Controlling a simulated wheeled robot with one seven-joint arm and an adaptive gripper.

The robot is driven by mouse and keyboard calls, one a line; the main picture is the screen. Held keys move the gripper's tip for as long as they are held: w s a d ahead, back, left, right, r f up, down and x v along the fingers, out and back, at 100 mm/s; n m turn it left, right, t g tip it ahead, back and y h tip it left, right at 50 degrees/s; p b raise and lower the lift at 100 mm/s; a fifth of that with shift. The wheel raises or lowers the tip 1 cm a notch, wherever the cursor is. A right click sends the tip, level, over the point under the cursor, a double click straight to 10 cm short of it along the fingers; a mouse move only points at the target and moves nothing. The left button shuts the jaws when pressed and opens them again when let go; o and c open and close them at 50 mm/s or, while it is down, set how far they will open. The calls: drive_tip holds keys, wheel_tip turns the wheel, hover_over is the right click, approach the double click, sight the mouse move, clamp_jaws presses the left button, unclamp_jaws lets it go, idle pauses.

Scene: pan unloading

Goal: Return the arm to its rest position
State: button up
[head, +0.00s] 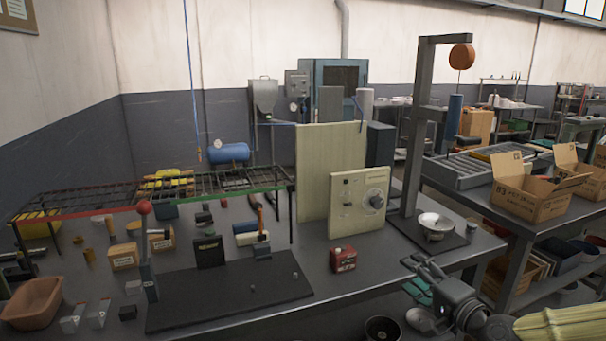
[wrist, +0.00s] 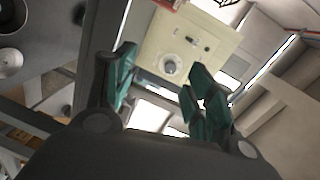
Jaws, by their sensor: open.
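My gripper (head: 420,278) is at the front edge of the workbench, right of centre in the head view. It sits below and in front of the metal pan (head: 435,220). In the wrist view my gripper (wrist: 160,95) shows two green-padded fingers spread apart, with nothing held between them. The pan hangs or rests low at the tall grey stand (head: 410,140); I cannot tell which. The cream panel box with a dial (head: 358,200) stands left of the stand and also shows beyond the fingers in the wrist view (wrist: 190,45).
A red box (head: 343,259) stands on the workbench near its front edge. A small grey cup (head: 472,228) is right of the pan. Open cardboard boxes (head: 530,200) stand on the right-hand table.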

drive_tip(key=s+a+f+n+g+h+p, duration=0.1)
drive_tip(key=s+a+f+n+g, duration=0.2)
drive_tip(key=f, duration=0.6)
drive_tip(key=s+a+f+g, duration=0.1)
drive_tip(key=s+f+g, duration=0.2)
drive_tip(key=s+f, duration=0.35)
drive_tip(key=s+a+f+n+g+h+p, duration=0.1)
drive_tip(key=s+f+n+g, duration=0.15)
drive_tip(key=f, duration=0.75)
drive_tip(key=s+f+n+g+h, duration=0.1)
drive_tip(key=s+f+n+g, duration=0.1)
drive_tip(key=s+f, duration=0.3)
drive_tip(key=s+d+f+n+g+h+p, duration=0.1)
drive_tip(key=s+f, duration=0.4)
drive_tip(key=s, duration=0.6)
drive_tip(key=s+d+f+n+g+h+p, duration=0.1)
drive_tip(key=s+f+n+g+h, duration=0.1)
drive_tip(key=s, duration=0.6)
drive_tip(key=shift+s+d+f+n+g, duration=0.15)
drive_tip(key=shift+s+f+n+g, duration=0.3)
drive_tip(key=shift+f+g, duration=0.9)
drive_tip(key=shift+w+f+t, duration=0.1)
drive_tip(key=shift+f+t, duration=0.1)
drive_tip(key=shift+t, duration=0.1)
